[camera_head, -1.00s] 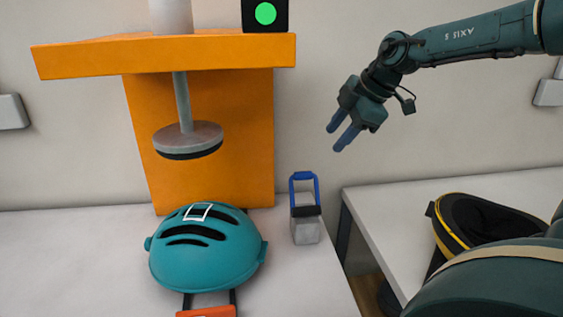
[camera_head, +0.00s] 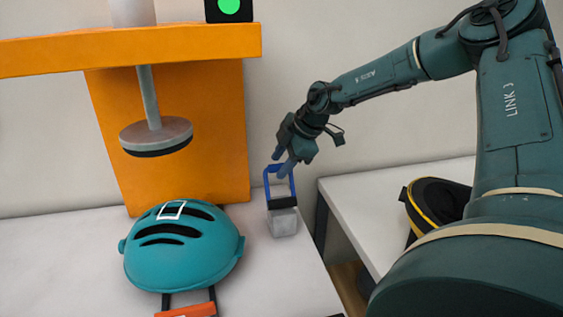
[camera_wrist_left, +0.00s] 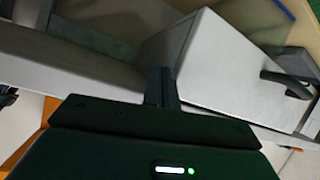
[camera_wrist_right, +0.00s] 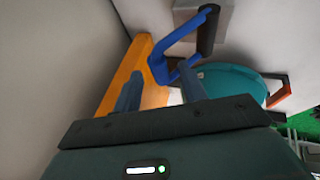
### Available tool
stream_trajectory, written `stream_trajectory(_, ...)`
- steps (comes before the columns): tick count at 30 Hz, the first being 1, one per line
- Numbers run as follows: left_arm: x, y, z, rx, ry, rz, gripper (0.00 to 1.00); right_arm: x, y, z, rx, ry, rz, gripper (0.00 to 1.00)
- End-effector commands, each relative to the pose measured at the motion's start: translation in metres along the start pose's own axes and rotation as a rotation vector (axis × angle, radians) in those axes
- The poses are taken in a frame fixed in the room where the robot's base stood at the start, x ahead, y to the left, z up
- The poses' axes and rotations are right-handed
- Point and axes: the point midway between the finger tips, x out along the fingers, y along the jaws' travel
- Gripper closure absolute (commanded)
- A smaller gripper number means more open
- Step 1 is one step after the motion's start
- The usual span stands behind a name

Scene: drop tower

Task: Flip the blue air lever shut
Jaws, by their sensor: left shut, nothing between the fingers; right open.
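My right gripper (camera_head: 284,166) is open and empty, close to the top of the lever in the head view. In the right wrist view the lever (camera_wrist_right: 181,40) lies just beyond and between the open fingers (camera_wrist_right: 160,92); whether they touch it I cannot tell. My left gripper (camera_wrist_left: 161,88) is shut and empty in the left wrist view; it is not in the head view.
An orange tower (camera_head: 215,140) with a hanging grey disc (camera_head: 156,135) stands left of the block. A teal helmet (camera_head: 185,260) lies on the white table (camera_head: 60,260) below it. A second table (camera_head: 350,205) with a black and yellow object (camera_head: 437,205) is at right.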

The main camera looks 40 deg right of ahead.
Motion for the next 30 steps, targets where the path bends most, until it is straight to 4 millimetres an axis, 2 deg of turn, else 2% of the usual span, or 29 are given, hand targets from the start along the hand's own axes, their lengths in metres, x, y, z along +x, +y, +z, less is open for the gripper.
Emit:
stream_trajectory(10,-0.0005,-0.0003,-0.0006,0.001,0.002,-0.001,1.0,0.0027,0.0001,-0.0003,0.0,0.001,0.0,0.59)
stream_trajectory(25,-0.0007,-0.0003,-0.001,0.001,0.003,-0.001,1.0,0.0025,0.0,-0.0003,0.0,0.001,0.0,1.0)
stream_trajectory(30,-0.0007,-0.0002,-0.0011,0.001,0.003,-0.001,1.0,0.0024,0.0,-0.0004,0.0,0.001,0.0,1.0)
